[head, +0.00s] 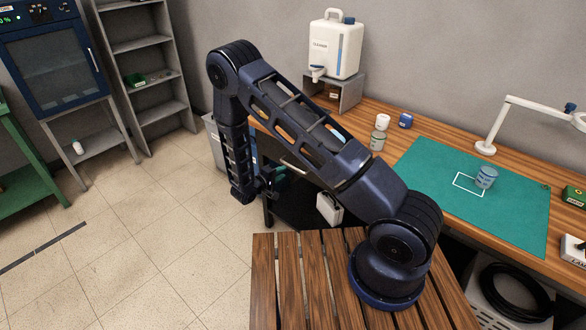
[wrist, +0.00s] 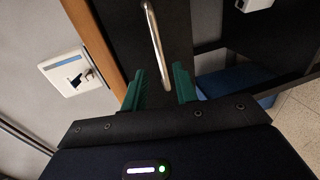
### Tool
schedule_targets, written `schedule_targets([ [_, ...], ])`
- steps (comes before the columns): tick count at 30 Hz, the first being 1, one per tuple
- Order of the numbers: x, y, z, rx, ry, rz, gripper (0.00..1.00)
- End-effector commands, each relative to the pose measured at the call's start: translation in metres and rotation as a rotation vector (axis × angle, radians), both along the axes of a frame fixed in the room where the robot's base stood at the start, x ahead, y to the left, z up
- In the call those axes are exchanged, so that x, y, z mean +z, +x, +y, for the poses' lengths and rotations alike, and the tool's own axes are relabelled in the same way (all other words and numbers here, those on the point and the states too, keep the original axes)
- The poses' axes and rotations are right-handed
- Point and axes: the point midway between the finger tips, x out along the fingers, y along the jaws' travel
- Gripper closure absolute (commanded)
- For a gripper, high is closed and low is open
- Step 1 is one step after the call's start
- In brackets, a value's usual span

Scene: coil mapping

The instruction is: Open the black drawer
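The black drawer front (wrist: 125,35) fills the upper middle of the wrist view, with a silver bar handle (wrist: 155,40) on it. My gripper (wrist: 159,70) is open and empty, its two green fingers apart. The handle lies ahead of the fingers, its near end in line with the gap between them. No contact shows. In the head view my gripper (head: 274,180) is low by the bench's left front edge, partly behind my arm. The handle (head: 294,168) shows just right of it. My arm hides much of the drawer there.
The wooden bench (head: 388,108) carries a green mat (head: 430,190), a cup (head: 486,177), bottles and a cleaner dispenser (head: 335,48). A white box (head: 329,208) is below the bench edge, right of the gripper.

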Motion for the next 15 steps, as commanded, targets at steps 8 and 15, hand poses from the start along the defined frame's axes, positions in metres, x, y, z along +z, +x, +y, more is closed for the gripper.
schedule_targets([
  [8, -0.010, 0.034, -0.035, -0.003, 0.000, 0.000, 0.71],
  [15, -0.015, 0.053, -0.054, -0.003, 0.000, -0.001, 0.71],
])
